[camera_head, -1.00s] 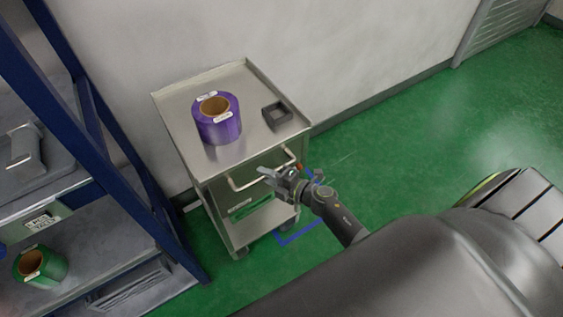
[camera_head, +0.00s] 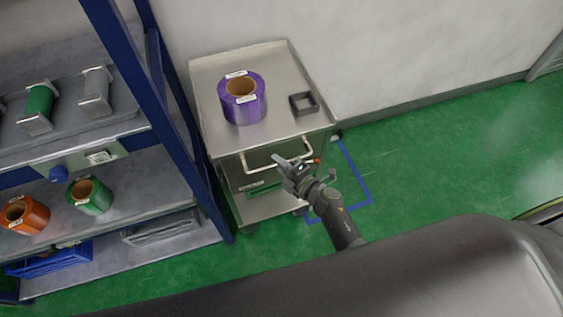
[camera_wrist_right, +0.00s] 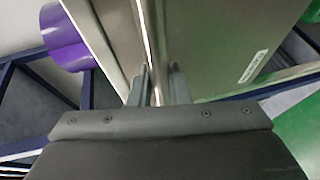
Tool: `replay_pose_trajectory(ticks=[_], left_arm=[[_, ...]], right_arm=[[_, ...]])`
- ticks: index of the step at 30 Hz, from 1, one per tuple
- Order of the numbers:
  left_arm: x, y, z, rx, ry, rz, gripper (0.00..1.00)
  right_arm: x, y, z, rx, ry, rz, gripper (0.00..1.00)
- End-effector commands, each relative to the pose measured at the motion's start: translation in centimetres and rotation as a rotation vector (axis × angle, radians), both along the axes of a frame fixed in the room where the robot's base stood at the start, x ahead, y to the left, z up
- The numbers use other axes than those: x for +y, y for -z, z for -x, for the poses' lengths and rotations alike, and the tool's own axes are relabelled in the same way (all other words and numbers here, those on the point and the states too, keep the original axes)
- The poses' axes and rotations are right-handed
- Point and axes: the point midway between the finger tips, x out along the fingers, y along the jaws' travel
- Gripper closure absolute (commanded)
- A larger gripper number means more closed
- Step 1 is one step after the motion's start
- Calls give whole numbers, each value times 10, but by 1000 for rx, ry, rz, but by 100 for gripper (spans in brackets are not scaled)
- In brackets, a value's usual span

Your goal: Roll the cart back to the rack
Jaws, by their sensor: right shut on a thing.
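The steel cart (camera_head: 200,85) stands against the wall, just right of the blue-framed rack (camera_head: 166,120). A purple roll (camera_head: 243,108) with a brown core stands on its top, beside a small dark square holder (camera_head: 303,103). My right gripper (camera_head: 293,165) is at the cart's front and is shut on the cart's bar handle (camera_head: 262,167). In the right wrist view its two fingers (camera_wrist_right: 158,85) close around the bar, and the purple roll (camera_wrist_right: 62,40) shows at the upper left. My left gripper is not in view.
The rack's shelves hold an orange roll (camera_head: 22,214), a green roll (camera_head: 90,194), spools and a blue crate (camera_head: 48,260). A blue floor outline (camera_head: 357,176) lies right of the cart. Green floor (camera_head: 440,150) to the right is clear.

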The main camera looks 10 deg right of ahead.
Motion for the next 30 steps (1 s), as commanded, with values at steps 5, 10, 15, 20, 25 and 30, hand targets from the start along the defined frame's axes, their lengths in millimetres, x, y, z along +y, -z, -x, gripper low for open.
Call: replay_pose_trajectory(ticks=[5,10,15,20,25,30], left_arm=[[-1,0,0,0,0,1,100],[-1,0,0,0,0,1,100],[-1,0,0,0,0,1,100],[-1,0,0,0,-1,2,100],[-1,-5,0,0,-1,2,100],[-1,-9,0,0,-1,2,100]], right_arm=[[3,2,2,5,-4,-5,69],[2,1,1,3,-2,-4,62],[1,1,1,2,-2,-3,62],[0,0,3,2,-2,-2,62],[-9,-4,20,2,0,0,62],[-25,-10,52,4,-1,0,62]])
